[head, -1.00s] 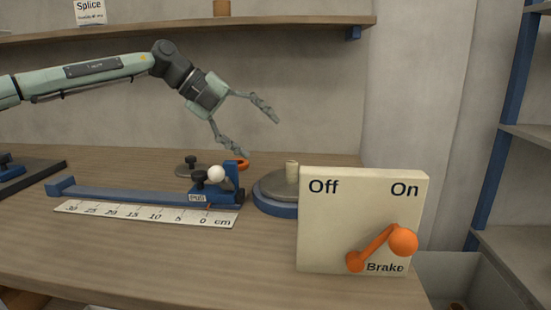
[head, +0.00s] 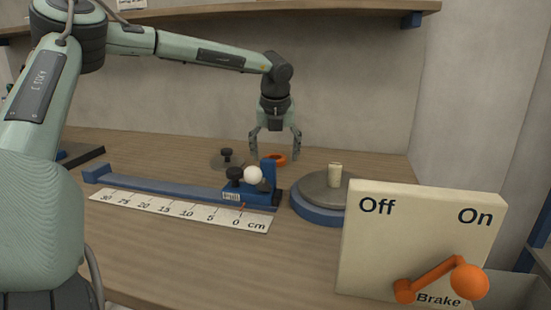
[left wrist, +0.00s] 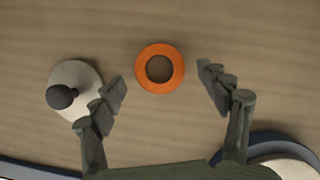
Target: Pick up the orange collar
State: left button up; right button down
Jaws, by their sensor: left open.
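The orange collar (head: 276,160) lies flat on the table behind the blue ruler fixture. In the left wrist view the collar (left wrist: 138,74) is a whole ring, with bare table showing through its hole. My left gripper (head: 275,157) points down above the collar and is open and empty. In the left wrist view the fingertips of my left gripper (left wrist: 160,88) stand apart to the left and right of the collar, which sits slightly forward between them. No finger visibly touches it. My right gripper is in neither view.
A grey disc with a black knob (head: 227,158) stands left of the collar. The blue fixture (head: 160,185) with a white ball (head: 253,175) is in front. A round blue-based turntable (head: 310,207) is at right, behind the Off/On brake panel (head: 420,240).

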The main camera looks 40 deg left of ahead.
pick_arm(q)
jog(key=shift+w+f, duration=0.1)
jog(key=shift+f, duration=0.1)
jog(key=c, duration=1.1)
jog(key=shift+c, duration=0.2)
